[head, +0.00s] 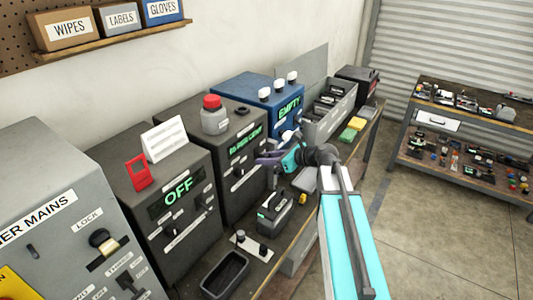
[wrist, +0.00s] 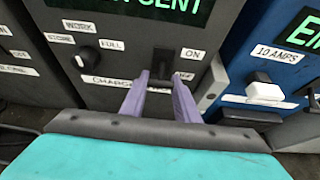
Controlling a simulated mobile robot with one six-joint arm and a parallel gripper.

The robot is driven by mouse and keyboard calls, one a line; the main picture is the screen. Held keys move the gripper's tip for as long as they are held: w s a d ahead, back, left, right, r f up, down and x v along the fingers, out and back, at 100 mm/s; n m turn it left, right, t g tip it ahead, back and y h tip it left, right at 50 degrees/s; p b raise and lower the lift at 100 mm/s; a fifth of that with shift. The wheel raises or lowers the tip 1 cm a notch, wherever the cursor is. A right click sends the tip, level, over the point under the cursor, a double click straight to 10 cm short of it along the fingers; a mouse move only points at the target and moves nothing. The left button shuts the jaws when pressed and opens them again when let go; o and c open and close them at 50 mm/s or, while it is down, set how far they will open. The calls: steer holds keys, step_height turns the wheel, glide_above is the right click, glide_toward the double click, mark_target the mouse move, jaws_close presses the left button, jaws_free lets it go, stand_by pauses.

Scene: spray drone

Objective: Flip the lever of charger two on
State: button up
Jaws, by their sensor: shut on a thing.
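My gripper (wrist: 162,80) has its purple fingers closed around the black lever (wrist: 162,62) on a dark grey charger's front in the wrist view. An ON label (wrist: 193,54) is at the lever's upper right, and a partly covered OFF label (wrist: 183,76) is lower. The lever's exact tilt is hard to tell. The charger's nameplate (wrist: 108,82) is partly behind the fingers, so its number is hidden. In the head view this charger (head: 235,180) is the middle unit, with a lit green display, and my gripper (head: 268,159) is at its front.
A dark unit showing OFF (head: 178,191) stands to the left and a blue charger showing EMPTY (head: 262,98) to the right. A work/store/full knob (wrist: 86,56) is left of the lever. A battery (head: 274,213) and black tray (head: 225,274) are on the bench below.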

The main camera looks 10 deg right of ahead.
steer(key=shift+r+g+h+p, duration=0.7)
steer(key=shift+g+h+p, duration=0.1)
steer(key=shift+p, duration=1.35)
steer(key=shift+w+a+r+g+h+p, duration=0.1)
steer(key=shift+r+g+h+p, duration=0.2)
steer(key=shift+g+h, duration=0.4)
steer(key=o, duration=1)
steer(key=shift+o, duration=0.2)
steer(key=shift+r, duration=0.1)
steer(key=b+v, duration=0.4)
steer(key=v, duration=0.9)
steer(key=shift+r+b, duration=0.3)
steer(key=shift+r, duration=0.2)
